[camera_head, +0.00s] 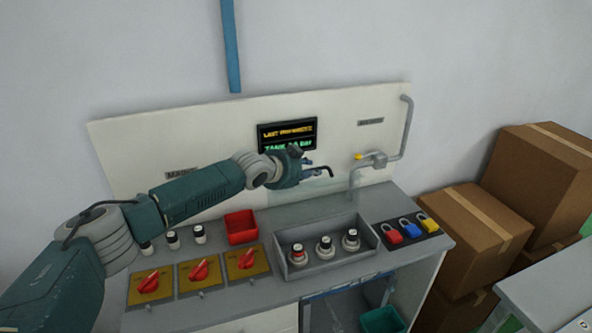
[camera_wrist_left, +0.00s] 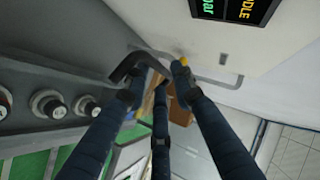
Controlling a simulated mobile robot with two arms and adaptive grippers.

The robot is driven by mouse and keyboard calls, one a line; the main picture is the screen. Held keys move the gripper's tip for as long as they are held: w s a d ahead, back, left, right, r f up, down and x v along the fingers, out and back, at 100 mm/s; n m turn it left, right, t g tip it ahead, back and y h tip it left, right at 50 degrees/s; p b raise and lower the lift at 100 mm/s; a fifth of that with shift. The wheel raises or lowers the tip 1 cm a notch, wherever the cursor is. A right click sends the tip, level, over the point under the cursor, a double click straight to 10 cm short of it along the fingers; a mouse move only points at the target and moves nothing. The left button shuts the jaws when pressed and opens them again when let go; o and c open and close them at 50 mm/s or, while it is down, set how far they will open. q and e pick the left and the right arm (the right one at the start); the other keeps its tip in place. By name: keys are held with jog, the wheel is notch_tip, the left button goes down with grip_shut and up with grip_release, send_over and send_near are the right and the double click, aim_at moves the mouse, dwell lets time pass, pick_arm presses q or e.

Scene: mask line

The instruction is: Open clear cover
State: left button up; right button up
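A faint see-through pane, seemingly the clear cover (camera_head: 312,188), shows in the head view behind the grey tray (camera_head: 283,262), in front of the panel. It looks raised, but its outline is hard to see. A black bent handle (camera_head: 325,169) shows near its top; a black bent bar also shows in the left wrist view (camera_wrist_left: 131,66). My left gripper (camera_head: 306,167) is at this handle, its dark blue fingers (camera_wrist_left: 155,82) apart and their tips close around or beside the bar. I cannot tell whether they touch it. My right gripper is not in view.
Several round knobs (camera_head: 325,246) stand in the tray. Red switches on yellow plates (camera_head: 148,282) and a red bin (camera_head: 241,227) are to the left. Coloured padlocks (camera_head: 410,229) and a grey pipe (camera_head: 405,125) are to the right. Cardboard boxes (camera_head: 470,240) stand beside the bench.

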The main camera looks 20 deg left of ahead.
pick_arm(q)
jog(key=v, duration=0.3)
jog(key=a+v, duration=0.1)
jog(key=v, duration=0.3)
jog(key=shift+w, duration=0.15)
jog(key=shift+s+a+r, duration=0.1)
jog(key=shift+s+r, duration=0.15)
jog(key=shift+s, duration=0.25)
